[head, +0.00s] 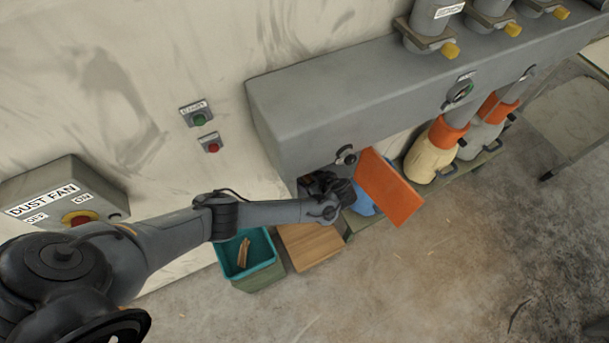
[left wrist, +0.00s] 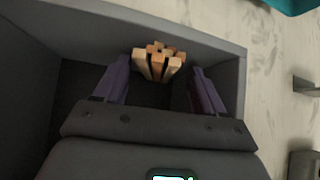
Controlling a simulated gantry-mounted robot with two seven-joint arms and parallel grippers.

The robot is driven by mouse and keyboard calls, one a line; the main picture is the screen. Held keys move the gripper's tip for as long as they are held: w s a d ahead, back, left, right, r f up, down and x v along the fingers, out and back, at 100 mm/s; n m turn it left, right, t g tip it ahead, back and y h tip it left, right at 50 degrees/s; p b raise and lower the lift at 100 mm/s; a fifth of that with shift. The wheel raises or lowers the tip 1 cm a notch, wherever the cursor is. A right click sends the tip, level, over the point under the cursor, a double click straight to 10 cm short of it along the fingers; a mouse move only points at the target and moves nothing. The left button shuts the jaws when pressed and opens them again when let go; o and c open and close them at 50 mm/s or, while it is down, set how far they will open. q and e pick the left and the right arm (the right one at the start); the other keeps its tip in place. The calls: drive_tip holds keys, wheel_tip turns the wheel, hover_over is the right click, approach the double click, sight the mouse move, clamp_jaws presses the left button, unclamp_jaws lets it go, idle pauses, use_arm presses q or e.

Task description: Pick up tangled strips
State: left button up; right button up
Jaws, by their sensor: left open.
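The tangled strips (left wrist: 158,62) are a small bundle of light wooden sticks, lying crossed against the far wall of a grey compartment (left wrist: 215,50) in the left wrist view. My left gripper (left wrist: 160,80) is open, its purple fingers on either side of the line to the bundle, with the strips showing between and just beyond the tips. I cannot tell whether the fingers touch them. In the head view my left gripper (head: 328,188) is at the opening under the grey machine housing (head: 330,110), beside an orange panel (head: 390,187); the strips there are hidden. My right gripper is not in view.
A teal bin (head: 270,270) with a wooden piece (head: 243,253) inside stands below my left arm. A wooden board (head: 310,245) lies beside it. A blue item (head: 363,203) is partly behind the orange panel. The floor (head: 440,270) in front is open.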

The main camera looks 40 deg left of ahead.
use_arm(q)
drive_tip(key=shift+a+f, duration=0.1)
drive_tip(key=shift+f, duration=0.05)
drive_tip(key=shift+c, duration=0.6)
drive_tip(key=c, duration=0.9)
drive_tip(key=shift+c, duration=0.2)
drive_tip(key=shift+r, duration=0.2)
